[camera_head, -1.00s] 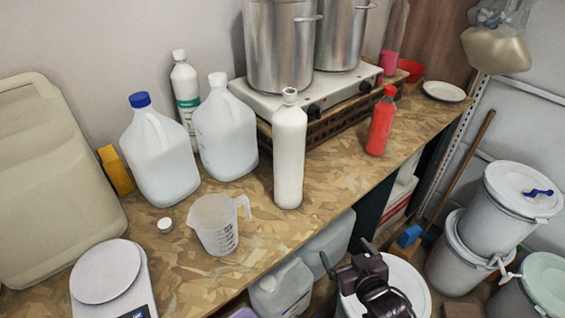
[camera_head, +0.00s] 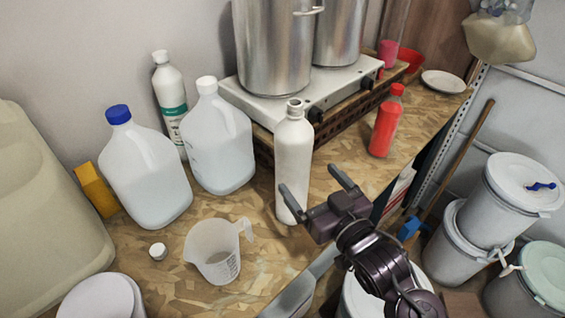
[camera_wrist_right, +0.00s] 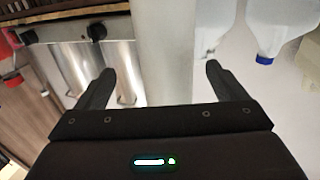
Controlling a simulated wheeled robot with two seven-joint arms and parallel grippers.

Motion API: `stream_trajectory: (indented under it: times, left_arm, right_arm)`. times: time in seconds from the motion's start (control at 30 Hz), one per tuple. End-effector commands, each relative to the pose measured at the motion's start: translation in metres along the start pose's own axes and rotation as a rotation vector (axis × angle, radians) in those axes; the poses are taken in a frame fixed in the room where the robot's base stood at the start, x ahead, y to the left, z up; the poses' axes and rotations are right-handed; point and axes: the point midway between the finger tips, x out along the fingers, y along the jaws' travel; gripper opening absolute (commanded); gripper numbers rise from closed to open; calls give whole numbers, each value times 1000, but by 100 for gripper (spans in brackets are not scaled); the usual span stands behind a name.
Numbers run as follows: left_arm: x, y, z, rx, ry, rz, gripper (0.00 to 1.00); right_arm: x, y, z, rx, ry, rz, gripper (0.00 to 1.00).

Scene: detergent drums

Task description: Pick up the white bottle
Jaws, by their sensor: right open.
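The white bottle (camera_head: 294,160) stands upright and open-topped on the wooden worktop, in front of the stove. In the wrist view the white bottle (camera_wrist_right: 165,50) shows as a pale column between the fingers, out beyond the palm. My right gripper (camera_head: 314,182) is open, its two fingers pointing toward the bottle's lower half from the front right. In the wrist view the right gripper (camera_wrist_right: 158,75) has its fingers wide apart, one to each side of the column. I cannot tell whether a finger touches the bottle. My left gripper is not in view.
A measuring jug (camera_head: 214,252) stands to the left of the bottle, with a blue-capped jug (camera_head: 148,172) and a white-capped jug (camera_head: 217,143) behind. A red bottle (camera_head: 385,126) stands to the right. The stove (camera_head: 318,92) with metal pots is behind. Drums (camera_head: 515,190) stand on the floor at right.

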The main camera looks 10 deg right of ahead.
Motion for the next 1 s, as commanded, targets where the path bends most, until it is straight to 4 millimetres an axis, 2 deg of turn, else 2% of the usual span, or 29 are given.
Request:
stream_trajectory:
  times: [0.1, 0.3, 0.4, 0.6, 0.8, 0.9, 0.93, 1.0]
  left_arm:
    - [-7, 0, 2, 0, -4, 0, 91]
    - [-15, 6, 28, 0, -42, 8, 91]
    - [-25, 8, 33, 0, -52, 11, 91]
    - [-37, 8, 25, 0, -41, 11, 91]
    - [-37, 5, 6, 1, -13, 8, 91]
    - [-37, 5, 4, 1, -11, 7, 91]
    - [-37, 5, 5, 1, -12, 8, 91]
    - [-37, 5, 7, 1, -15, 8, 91]
  right_arm:
    - [13, 0, -3, 0, 3, 0, 92]
    - [27, -2, -3, 0, 1, 0, 92]
    - [41, -5, -5, 2, 2, 0, 92]
    - [68, -8, -2, -1, 1, 0, 92]
    - [74, -9, 1, -1, 0, 0, 92]
    - [74, -9, 1, -1, 0, 0, 92]
    - [74, -9, 1, -1, 0, 0, 90]
    - [74, -9, 1, -1, 0, 0, 81]
